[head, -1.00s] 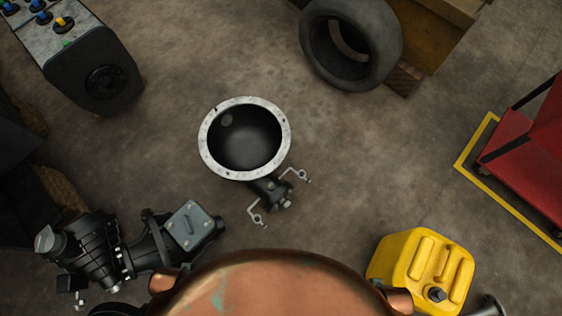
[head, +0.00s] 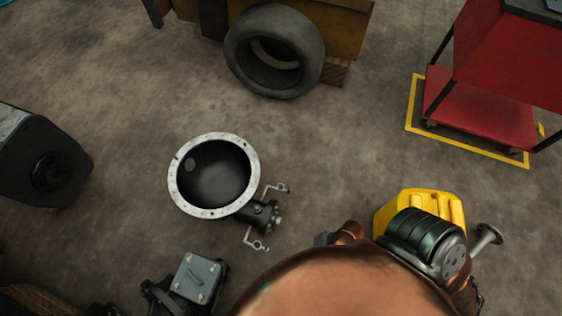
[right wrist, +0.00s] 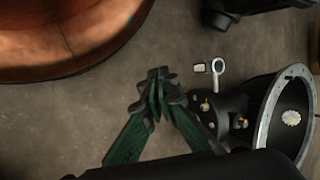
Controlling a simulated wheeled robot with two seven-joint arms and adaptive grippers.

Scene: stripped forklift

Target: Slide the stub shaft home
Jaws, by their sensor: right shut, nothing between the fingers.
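A black bell-shaped housing with a pale bolt-hole flange (head: 180,190) lies on the floor, its bowl open upward. Its short black neck (head: 258,215) points right and carries two ring-ended metal pieces. The housing also shows at the right of the right wrist view (right wrist: 262,120). My right gripper (right wrist: 158,80) has green fingers, shut and empty, left of the housing's neck and apart from it in that picture. A grey flanged rod (head: 487,240) lies beside the yellow can; I cannot tell whether it is the stub shaft. My left gripper is not in view.
A yellow can (head: 400,207) stands at lower right, partly behind my right arm. A tyre (head: 272,52) leans by a wooden crate at the back. A red cart (head: 480,105) stands right. A black machine unit (head: 45,165) is left. Open floor surrounds the housing.

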